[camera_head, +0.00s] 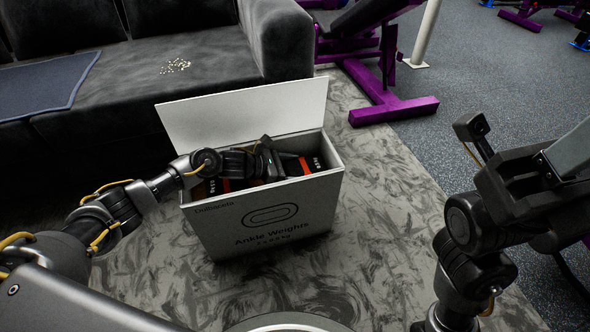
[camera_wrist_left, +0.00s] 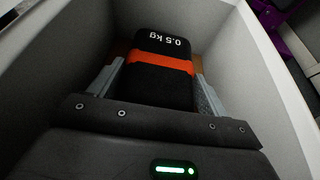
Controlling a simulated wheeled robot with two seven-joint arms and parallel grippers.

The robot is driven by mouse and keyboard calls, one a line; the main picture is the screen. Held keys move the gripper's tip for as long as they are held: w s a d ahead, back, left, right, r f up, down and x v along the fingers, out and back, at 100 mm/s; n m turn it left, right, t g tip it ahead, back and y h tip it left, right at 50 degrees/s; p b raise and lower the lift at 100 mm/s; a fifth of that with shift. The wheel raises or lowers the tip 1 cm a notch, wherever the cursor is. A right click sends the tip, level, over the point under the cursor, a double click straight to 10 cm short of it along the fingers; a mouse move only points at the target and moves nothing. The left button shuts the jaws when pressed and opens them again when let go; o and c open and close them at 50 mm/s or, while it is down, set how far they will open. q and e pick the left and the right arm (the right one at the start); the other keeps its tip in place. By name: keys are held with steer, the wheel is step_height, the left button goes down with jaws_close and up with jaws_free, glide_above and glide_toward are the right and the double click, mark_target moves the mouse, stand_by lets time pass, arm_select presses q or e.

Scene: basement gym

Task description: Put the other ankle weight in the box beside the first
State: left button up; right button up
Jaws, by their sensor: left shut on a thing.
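The white ankle weights box (camera_head: 272,222) stands on the patterned mat with its lid raised at the back. My left gripper (camera_head: 272,162) reaches inside the box. It is shut on a black ankle weight with an orange band, marked 0.5 kg, which shows between the fingers in the left wrist view (camera_wrist_left: 160,75). This seems to be the weight at the box's right end (camera_head: 304,166). Another dark weight with orange (camera_head: 226,185) shows inside at the left, partly hidden by my arm. My right gripper (camera_head: 535,172) is at the right, away from the box; its fingertips are not clear.
A dark sofa (camera_head: 180,75) with a folded blue cloth (camera_head: 45,85) and small pale bits (camera_head: 176,66) stands behind the box. Purple gym equipment (camera_head: 390,108) stands at the back right. The mat (camera_head: 385,195) right of the box is clear.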

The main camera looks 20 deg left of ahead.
arm_select(q)
steer(key=shift+f, duration=0.1)
steer(key=o, duration=1.3)
steer(key=shift+o, duration=0.2)
